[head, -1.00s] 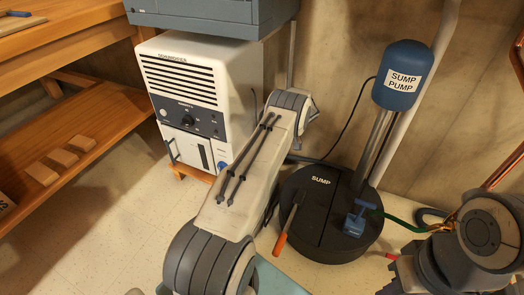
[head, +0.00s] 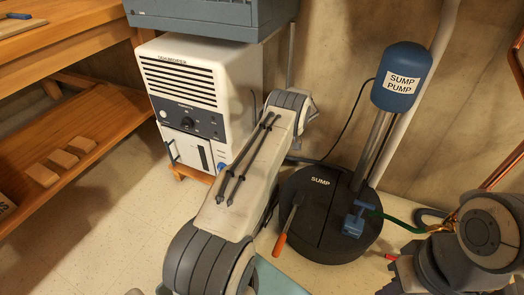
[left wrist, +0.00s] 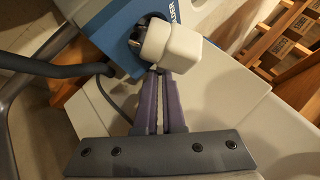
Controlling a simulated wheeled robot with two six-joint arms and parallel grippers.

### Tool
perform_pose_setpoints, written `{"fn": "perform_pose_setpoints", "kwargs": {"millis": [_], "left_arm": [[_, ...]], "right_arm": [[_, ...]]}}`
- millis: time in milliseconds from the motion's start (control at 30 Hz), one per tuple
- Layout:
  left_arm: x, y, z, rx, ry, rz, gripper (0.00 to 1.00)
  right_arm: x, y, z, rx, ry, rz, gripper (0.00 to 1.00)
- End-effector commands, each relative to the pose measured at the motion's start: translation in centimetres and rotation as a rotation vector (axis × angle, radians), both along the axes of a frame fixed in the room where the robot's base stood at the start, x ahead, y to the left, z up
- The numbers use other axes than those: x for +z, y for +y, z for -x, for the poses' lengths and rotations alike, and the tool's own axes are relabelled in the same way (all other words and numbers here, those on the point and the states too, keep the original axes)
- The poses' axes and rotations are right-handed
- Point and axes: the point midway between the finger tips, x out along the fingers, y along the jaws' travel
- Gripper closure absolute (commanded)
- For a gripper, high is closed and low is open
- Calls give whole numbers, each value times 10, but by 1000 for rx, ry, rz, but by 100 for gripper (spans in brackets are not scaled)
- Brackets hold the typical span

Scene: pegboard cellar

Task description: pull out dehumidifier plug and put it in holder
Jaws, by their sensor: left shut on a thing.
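The white dehumidifier (head: 235,90) stands behind my left arm in the head view, with dark vents and a dial on its front. In the left wrist view, the purple fingers of my left gripper (left wrist: 160,78) are closed together on the near end of a white plug (left wrist: 172,45). The plug is in front of a blue box (left wrist: 115,35) with partly covered white lettering. Dark parts show between plug and box; I cannot tell whether the plug is seated in it.
A black sump lid (head: 318,215) with an orange-handled tool (head: 284,235) and a blue valve (head: 354,222) is to the right. The blue sump pump (head: 399,65) rises above it. A wooden bench (head: 80,130) is at left. A grey hose (left wrist: 55,70) passes close by my left gripper.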

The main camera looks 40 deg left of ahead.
Motion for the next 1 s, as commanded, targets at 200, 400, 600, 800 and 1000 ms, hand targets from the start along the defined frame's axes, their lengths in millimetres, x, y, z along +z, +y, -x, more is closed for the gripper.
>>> {"fn": "perform_pose_setpoints", "kwargs": {"millis": [200, 400, 600, 800, 1000], "left_arm": [[-1, 0, -1, -1, -1, 0, 100], [0, 0, -2, -1, -1, 0, 100], [0, 0, -2, 0, -1, 0, 100], [-3, -1, -3, -1, 0, 1, 100], [-6, -1, -3, -1, 0, 1, 100]], "right_arm": [[-2, 0, 0, 0, 0, 0, 100], [-3, 0, 0, 0, 0, 0, 100], [-3, 0, 0, 0, 0, 0, 100], [-5, 0, 0, 0, 0, 0, 100], [-8, 0, 0, 0, 0, 0, 100]]}}
